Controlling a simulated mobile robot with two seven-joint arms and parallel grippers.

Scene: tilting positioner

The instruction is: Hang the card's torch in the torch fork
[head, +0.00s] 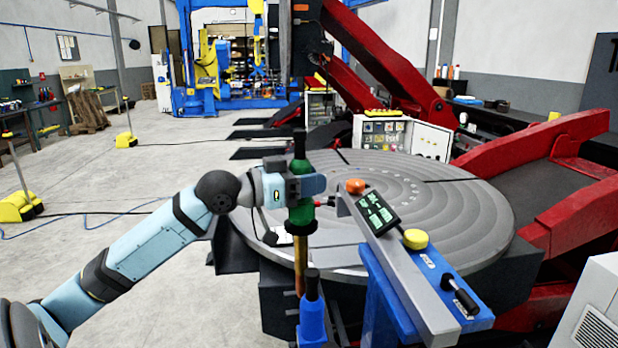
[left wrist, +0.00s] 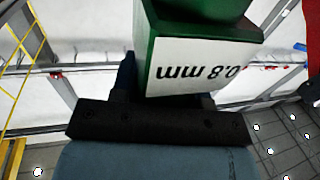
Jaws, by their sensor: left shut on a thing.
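A torch (head: 300,215) with a green body, a black top end and a brown lower length hangs roughly upright in my left gripper (head: 302,187). The gripper is shut around its green part. In the left wrist view the green torch (left wrist: 185,22) carries a white label reading "0.8 mm", upside down. The torch is in front of the round grooved table, left of the grey beam's end. A small red-tipped part (head: 326,201) shows beside it; I cannot tell whether this belongs to the torch fork. I cannot clearly make out the card. My right gripper is out of view.
A blue item with a dark top (head: 312,310) stands just below the torch. The round table (head: 460,205) lies behind.

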